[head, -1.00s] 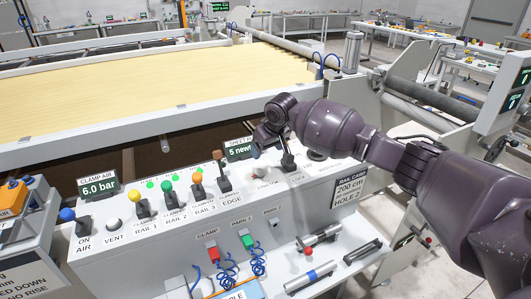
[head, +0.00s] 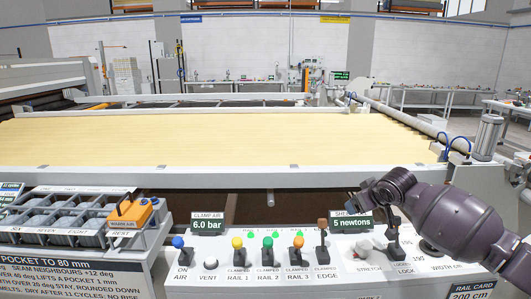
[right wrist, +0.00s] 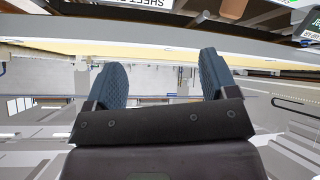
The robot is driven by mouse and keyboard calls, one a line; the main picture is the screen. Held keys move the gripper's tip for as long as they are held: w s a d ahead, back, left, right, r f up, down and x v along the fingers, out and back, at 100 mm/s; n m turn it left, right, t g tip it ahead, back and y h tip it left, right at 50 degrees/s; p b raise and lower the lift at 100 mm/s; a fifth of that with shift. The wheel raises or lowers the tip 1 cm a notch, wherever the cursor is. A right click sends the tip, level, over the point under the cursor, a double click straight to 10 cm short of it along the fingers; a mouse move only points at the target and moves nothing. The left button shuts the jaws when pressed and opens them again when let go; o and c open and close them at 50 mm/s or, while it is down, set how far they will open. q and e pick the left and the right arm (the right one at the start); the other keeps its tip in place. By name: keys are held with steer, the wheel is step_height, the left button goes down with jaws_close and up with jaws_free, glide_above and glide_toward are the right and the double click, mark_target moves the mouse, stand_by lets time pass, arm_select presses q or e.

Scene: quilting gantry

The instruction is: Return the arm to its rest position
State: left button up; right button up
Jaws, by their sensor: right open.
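My right arm (head: 440,212) comes in from the right in the head view, bent over the right part of the control panel (head: 225,283). Its gripper end is near the sheet display (head: 352,223) reading 5 newtons; the fingers are hard to make out there. In the right wrist view, my right gripper (right wrist: 161,78) has two blue-grey pads spread wide with nothing between them. My left gripper is in neither view.
The panel carries upright levers, including a blue one (head: 179,250) and a brown one (head: 322,241), plus a stretch knob (head: 364,249) close under my arm. The cream quilting sheet (head: 220,140) spreads behind. An orange device (head: 130,214) stands at the left.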

steer(key=s+a+f+n+t+y, duration=0.3)
steer(key=s+a+f+t+y, duration=0.15)
steer(key=s+a+f, duration=0.4)
steer(key=s+d+f+m+h, duration=0.2)
steer(key=s+f, duration=0.4)
steer(key=s, duration=0.5)
steer(key=s+d+f+m+g+h, duration=0.1)
steer(key=s+d+f+m+h, duration=0.1)
steer(key=s+f, duration=0.5)
steer(key=s+d+f+m+g+h, duration=0.1)
steer(key=s+f, duration=0.6)
steer(key=s, duration=0.9)
steer(key=d+m+h, duration=0.1)
steer(key=d, duration=0.1)
steer(key=shift+d+f+m, duration=0.15)
steer(key=shift+d+m, duration=0.15)
steer(key=shift+m, duration=0.1)
